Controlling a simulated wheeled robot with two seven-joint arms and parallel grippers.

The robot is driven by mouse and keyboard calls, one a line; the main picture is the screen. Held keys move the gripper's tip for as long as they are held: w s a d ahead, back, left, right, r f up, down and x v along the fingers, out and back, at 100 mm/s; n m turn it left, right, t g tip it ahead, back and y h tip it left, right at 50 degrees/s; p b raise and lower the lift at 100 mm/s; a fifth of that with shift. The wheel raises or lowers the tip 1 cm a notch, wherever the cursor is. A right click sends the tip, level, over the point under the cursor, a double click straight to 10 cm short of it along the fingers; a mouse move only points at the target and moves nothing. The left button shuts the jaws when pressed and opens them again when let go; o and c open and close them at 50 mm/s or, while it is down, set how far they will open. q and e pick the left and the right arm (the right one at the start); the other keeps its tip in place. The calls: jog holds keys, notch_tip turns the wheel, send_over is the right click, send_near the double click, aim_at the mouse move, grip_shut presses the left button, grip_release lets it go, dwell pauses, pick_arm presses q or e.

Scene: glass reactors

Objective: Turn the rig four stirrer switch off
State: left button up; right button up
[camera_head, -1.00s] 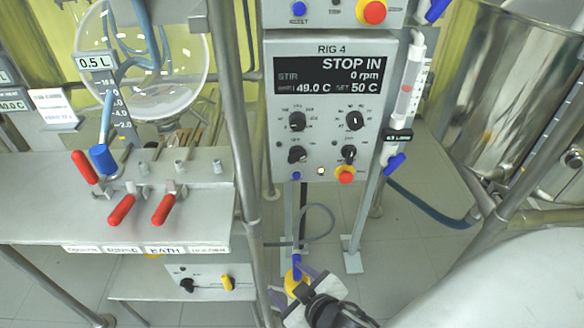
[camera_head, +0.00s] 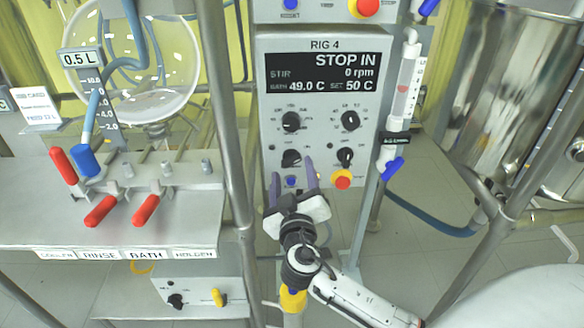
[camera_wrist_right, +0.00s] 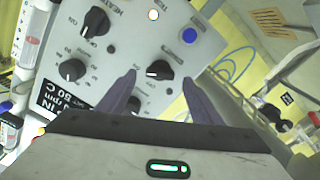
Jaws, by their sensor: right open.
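The rig four panel (camera_head: 272,108) has a display (camera_head: 322,72) reading STOP IN, STIR 0 rpm, 49.0 C and SET 50 C. Below it are black knobs in two rows. The small knob labels cannot be read, so I cannot tell which is the stirrer switch. My right gripper (camera_head: 293,176) is open and empty, just in front of the lower-left knob (camera_head: 291,158). In the right wrist view, this knob (camera_wrist_right: 158,69) appears between the open fingers (camera_wrist_right: 159,84); contact is not clear. My left gripper is out of view.
A blue button (camera_head: 291,182) and a red-yellow stop button (camera_head: 342,180) sit low on the panel. A metal post (camera_head: 218,110) stands left of it, and a tube with a blue valve (camera_head: 393,168) right. A bench with red handles (camera_head: 100,211) is at left.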

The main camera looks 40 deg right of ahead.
aim_at(291, 160)
jog(key=shift+x, duration=1.35)
jog(key=c, duration=1.1)
jog(key=shift+o, duration=0.2)
